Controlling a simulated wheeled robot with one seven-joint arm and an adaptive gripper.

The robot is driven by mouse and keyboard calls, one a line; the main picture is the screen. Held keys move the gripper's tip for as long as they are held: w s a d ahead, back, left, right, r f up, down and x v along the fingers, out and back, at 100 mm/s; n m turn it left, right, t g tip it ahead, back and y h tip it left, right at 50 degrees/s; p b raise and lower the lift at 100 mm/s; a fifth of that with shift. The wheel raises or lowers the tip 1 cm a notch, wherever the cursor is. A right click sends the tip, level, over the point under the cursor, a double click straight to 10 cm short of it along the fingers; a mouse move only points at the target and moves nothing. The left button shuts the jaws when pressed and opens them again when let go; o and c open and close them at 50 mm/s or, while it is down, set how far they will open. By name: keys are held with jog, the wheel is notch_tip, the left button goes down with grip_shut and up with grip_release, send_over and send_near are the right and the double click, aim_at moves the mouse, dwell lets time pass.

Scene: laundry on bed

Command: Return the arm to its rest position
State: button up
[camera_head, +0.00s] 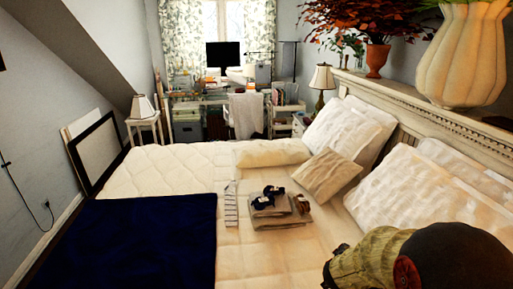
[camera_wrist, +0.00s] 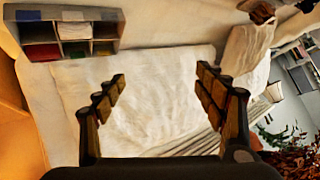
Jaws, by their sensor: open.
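My gripper shows in the wrist view (camera_wrist: 160,76) with its two dark, padded fingers spread wide apart. Nothing is between them; a white pillow-like surface (camera_wrist: 155,105) lies beyond. In the head view part of my arm fills the bottom right corner, with the gripper's small dark tips at its left end, above the bed (camera_head: 150,172). A pile of folded grey-beige cloths (camera_head: 280,216) with dark blue rolled items (camera_head: 263,202) on and beside it lies on the bed, apart from my arm. How far my gripper is above the bed is hard to tell.
A dark blue blanket (camera_head: 140,240) covers the bed's near left. Pillows (camera_head: 345,130) line the headboard (camera_head: 400,97), whose ledge carries a large pale vase (camera_head: 463,50) and a potted red plant (camera_head: 377,58). In the wrist view a compartmented shelf (camera_wrist: 117,30) holds coloured cloths.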

jog(key=s+a+r+n+t+y, duration=0.1)
jog(key=s+a+r+n+y, duration=0.25)
jog(key=a+r, duration=0.45)
jog(key=s+a+r+n+t+y, duration=0.15)
jog(key=a+r+n+y, duration=0.25)
jog(key=a+r, duration=0.45)
jog(key=s+r+n+g, duration=0.1)
jog(key=s+n+g, duration=0.1)
jog(key=s, duration=1.1)
jog(key=s+a+r+n+g, duration=0.1)
jog(key=s+r+n+g, duration=0.1)
jog(key=s, duration=1)
jog(key=shift+s+n+g+h, duration=0.35)
jog(key=shift+s+n, duration=0.05)
jog(key=shift+n, duration=0.35)
